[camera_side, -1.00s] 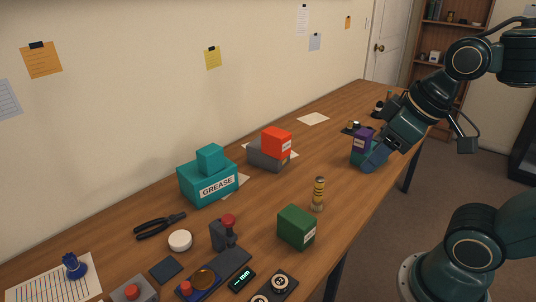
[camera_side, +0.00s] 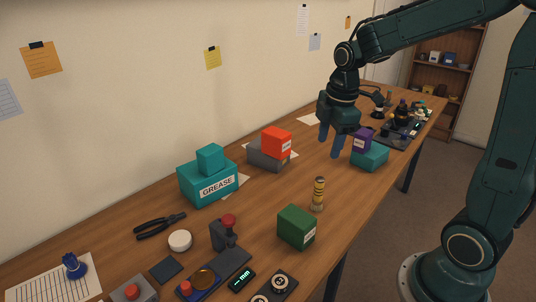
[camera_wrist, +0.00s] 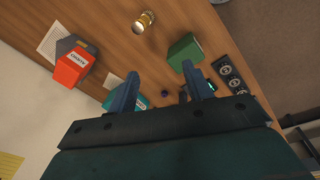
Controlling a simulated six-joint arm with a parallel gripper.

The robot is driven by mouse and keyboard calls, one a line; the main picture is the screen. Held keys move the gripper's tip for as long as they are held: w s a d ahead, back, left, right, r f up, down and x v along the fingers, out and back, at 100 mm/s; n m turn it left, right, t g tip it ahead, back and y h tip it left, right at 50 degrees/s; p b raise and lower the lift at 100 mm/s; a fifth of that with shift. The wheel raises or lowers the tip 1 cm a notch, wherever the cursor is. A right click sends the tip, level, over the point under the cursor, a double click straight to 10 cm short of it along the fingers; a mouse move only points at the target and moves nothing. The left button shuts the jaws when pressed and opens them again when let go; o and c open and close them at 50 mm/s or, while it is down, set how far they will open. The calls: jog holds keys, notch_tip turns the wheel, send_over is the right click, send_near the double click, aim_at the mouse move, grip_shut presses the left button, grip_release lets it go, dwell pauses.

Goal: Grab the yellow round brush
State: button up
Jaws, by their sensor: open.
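An upright yellow cylinder with dark bands (camera_side: 318,193), the thing that best fits the yellow round brush, stands on the table in the side view; I see no bristles clearly. In the wrist view it is near the top (camera_wrist: 144,22), beyond my fingertips and apart from them. My gripper (camera_side: 330,146) hangs above the table with its blue fingers pointing down, behind the cylinder and higher. In the wrist view my gripper (camera_wrist: 160,78) is open, with nothing held between its fingers.
A green box (camera_side: 296,227) stands close in front of the cylinder. A purple block (camera_side: 362,139) on a teal box (camera_side: 370,157) is right of my gripper. An orange block (camera_side: 276,142) on a grey box is left. Bare wood surrounds the cylinder.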

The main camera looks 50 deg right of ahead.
aim_at(321, 178)
jog(key=w+d+f+n, duration=0.1)
jog(key=d+f, duration=0.1)
jog(key=w+d+f+n+g, duration=0.1)
jog(key=d+f+n, duration=0.1)
jog(key=f, duration=0.1)
jog(key=w+d+f+n, duration=0.1)
jog(key=w+d+f, duration=0.1)
jog(key=shift+f+n+g, duration=0.3)
jog(key=shift+f+n, duration=0.05)
jog(key=shift+n, duration=0.05)
jog(key=shift+f, duration=0.1)
jog(key=shift+f, duration=4.2)
jog(key=shift+a+f, duration=0.1)
jog(key=shift+w+f, duration=0.1)
jog(key=shift+f, duration=2.4)
jog(key=c, duration=1.1)
